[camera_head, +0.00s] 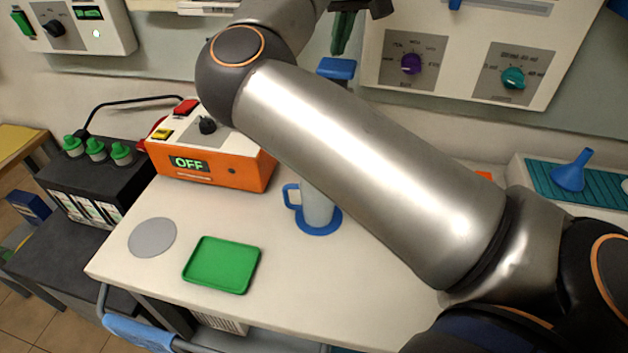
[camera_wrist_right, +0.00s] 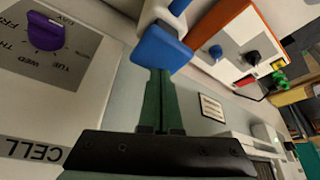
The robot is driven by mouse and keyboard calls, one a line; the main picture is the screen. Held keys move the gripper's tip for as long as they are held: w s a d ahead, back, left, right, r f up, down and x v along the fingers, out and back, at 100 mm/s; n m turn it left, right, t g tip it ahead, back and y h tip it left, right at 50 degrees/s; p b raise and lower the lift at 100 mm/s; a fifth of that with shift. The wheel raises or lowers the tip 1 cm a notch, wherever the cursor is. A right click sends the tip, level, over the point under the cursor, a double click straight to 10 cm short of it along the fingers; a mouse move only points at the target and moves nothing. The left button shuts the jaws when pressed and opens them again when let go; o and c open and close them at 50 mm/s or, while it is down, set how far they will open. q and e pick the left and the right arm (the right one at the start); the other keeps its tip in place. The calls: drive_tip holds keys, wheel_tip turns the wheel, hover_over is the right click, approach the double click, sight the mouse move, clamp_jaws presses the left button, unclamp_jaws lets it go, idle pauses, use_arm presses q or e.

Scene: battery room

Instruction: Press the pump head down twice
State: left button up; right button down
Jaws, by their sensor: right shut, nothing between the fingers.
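The blue pump head (camera_head: 336,69) shows above my right forearm in the head view. It also shows in the right wrist view (camera_wrist_right: 161,49), with a white part behind it. My arm hides whatever is below the pump head in the head view. My right gripper (camera_head: 342,36) has dark green fingers, shut together and empty, pointing down just above the pump head. In the right wrist view its fingertips (camera_wrist_right: 160,74) meet the edge of the pump head; I cannot tell whether they touch. My left gripper is not in view.
A pale cup with a blue handle (camera_head: 318,207) stands on a blue disc. An orange control box (camera_head: 243,172) reading OFF, a green tray (camera_head: 222,265) and a grey disc (camera_head: 152,238) are on the white table. Wall panels (camera_head: 450,45) stand close behind my gripper.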

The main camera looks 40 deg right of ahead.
sight(339, 66)
drive_tip(key=shift+f, duration=0.2)
idle(0.4)
drive_tip(key=shift+f+b, duration=1.85)
drive_tip(key=shift+f, duration=0.8)
drive_tip(key=shift+r, duration=0.1)
drive_tip(key=shift+r+p, duration=2.35)
drive_tip(key=shift+r, duration=0.4)
wheel_tip(339, 66, up, 6)
drive_tip(key=p, duration=0.5)
